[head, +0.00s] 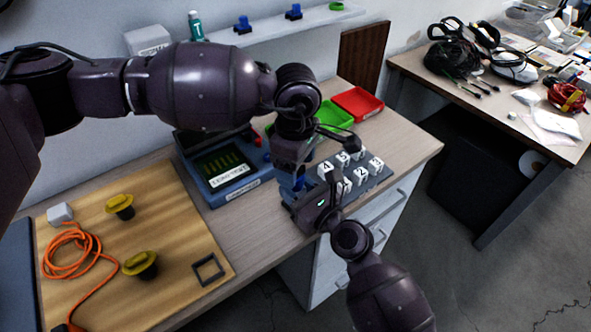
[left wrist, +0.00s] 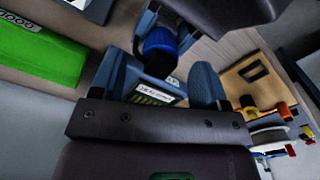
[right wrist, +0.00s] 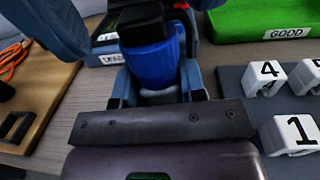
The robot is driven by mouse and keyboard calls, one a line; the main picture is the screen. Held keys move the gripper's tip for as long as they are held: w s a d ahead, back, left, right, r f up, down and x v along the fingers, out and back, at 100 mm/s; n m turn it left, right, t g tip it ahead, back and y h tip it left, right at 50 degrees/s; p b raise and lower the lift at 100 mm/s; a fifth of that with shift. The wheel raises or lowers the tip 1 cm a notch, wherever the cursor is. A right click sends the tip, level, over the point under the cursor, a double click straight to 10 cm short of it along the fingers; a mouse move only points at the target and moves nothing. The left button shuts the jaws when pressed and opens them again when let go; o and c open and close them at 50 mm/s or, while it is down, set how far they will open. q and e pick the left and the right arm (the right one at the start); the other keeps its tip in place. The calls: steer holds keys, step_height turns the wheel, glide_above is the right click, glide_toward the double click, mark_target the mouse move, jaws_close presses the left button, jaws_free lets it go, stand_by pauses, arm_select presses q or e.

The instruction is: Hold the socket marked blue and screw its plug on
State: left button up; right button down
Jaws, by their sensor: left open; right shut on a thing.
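A blue round connector piece (head: 299,184) with a black top stands between my two grippers, beside the numbered blocks. It shows in the right wrist view (right wrist: 151,63) between the fingers of my right gripper (right wrist: 155,92), which is shut on it. It also shows in the left wrist view (left wrist: 160,42). My left gripper (left wrist: 162,78) is open around or just above the piece, its fingers apart on both sides. I cannot tell whether the black top is a separate plug or part of the same piece. Two more blue pieces (head: 243,26) (head: 294,12) stand on the shelf.
A grey rack (head: 378,180) holds several white numbered blocks. A green tray (head: 334,115) and a red tray (head: 358,103) lie behind. The wooden board (head: 180,235) holds two yellow-topped pieces and an orange cable.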

arm_select(q)
step_height(320, 180, up, 10)
steer(key=shift+f, duration=0.15)
stand_by(0.3)
arm_select(e)
steer(key=c, duration=0.6)
jaws_free()
arm_select(q)
steer(key=shift+f, duration=0.3)
arm_select(e)
steer(key=v, duration=1.1)
